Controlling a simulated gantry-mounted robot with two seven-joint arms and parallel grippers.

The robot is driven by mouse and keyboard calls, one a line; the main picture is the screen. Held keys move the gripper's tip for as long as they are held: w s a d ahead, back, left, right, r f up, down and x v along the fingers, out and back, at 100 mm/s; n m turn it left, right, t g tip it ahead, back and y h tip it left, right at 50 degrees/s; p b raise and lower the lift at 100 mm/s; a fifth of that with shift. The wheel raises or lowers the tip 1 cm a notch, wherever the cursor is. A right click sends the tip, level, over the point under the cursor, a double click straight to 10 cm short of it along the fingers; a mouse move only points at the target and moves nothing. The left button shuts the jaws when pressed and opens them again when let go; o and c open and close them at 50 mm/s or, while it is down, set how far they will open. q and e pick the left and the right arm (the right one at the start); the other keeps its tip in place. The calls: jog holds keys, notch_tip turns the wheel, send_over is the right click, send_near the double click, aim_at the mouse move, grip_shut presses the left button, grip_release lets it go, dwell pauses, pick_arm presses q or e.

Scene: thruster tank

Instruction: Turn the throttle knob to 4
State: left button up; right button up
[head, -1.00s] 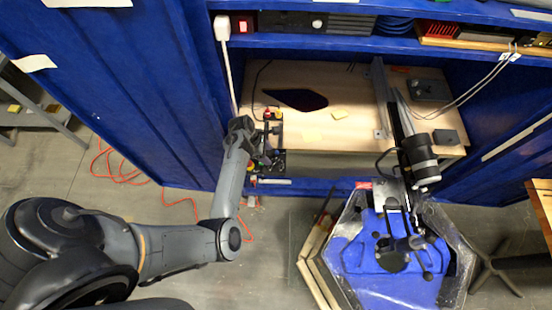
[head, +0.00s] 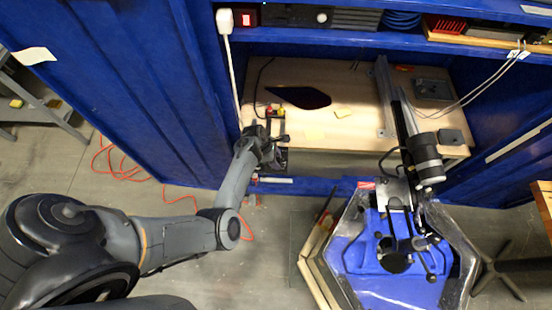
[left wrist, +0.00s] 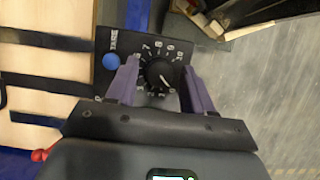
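The throttle knob (left wrist: 159,74) is a round black knob on a black plate with white numbers, from about 7 to 10 along its upper side. A pale mark shows on it, but I cannot read its setting exactly. My left gripper (left wrist: 161,66) is open, with one purple finger on each side of the knob and visible gaps between. I cannot tell how deep the fingertips sit. In the head view my left gripper (head: 268,147) is at the left front edge of the bench and hides the knob. My right gripper is not in view.
A blue button (left wrist: 111,61) is close beside the left finger on the same plate. In the head view the wooden bench (head: 345,90) stands inside blue walls. A clear-walled blue tank (head: 375,285) stands right of my arm, with a black cylinder (head: 427,158) above it.

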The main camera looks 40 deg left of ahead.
pick_arm(q)
jog(key=c, duration=0.8)
